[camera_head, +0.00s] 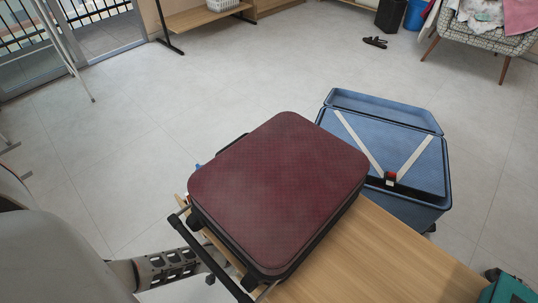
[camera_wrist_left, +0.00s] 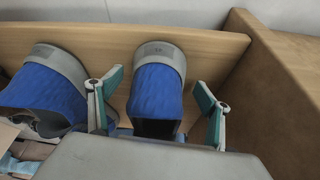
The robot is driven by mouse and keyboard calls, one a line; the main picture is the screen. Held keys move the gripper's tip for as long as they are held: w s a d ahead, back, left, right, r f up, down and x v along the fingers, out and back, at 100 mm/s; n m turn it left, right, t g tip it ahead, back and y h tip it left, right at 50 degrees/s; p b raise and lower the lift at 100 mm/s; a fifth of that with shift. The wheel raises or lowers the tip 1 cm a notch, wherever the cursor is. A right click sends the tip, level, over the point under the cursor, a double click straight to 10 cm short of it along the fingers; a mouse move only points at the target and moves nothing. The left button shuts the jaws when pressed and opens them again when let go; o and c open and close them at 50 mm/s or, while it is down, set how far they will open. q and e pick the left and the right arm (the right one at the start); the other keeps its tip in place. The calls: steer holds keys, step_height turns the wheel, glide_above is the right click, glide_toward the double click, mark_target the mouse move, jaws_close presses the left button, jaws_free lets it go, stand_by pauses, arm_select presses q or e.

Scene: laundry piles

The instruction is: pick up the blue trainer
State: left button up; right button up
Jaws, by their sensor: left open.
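Two blue trainers with grey rims show in the left wrist view. One trainer (camera_wrist_left: 156,95) stands in the middle against a wooden board; the other (camera_wrist_left: 45,92) is at the left. My left gripper (camera_wrist_left: 160,92) is open, with one teal-padded finger on each side of the middle trainer. Gaps show beside it, and I cannot tell if either finger touches it. The near part of this trainer is hidden by my gripper body. In the head view my left arm comes in low at the left and its gripper is hidden behind the suitcase and wooden bench.
A dark red suitcase (camera_head: 280,180) lies on the wooden bench (camera_head: 375,262), above my left arm. An open blue suitcase (camera_head: 425,210) stands behind. A brown wooden panel (camera_wrist_left: 275,95) bounds the wrist view's right. Something teal (camera_head: 510,291) is at bottom right.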

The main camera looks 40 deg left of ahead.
arm_select(q)
steer(key=shift+f, duration=0.15)
steer(key=c, duration=1.4)
steer(key=shift+c, duration=0.2)
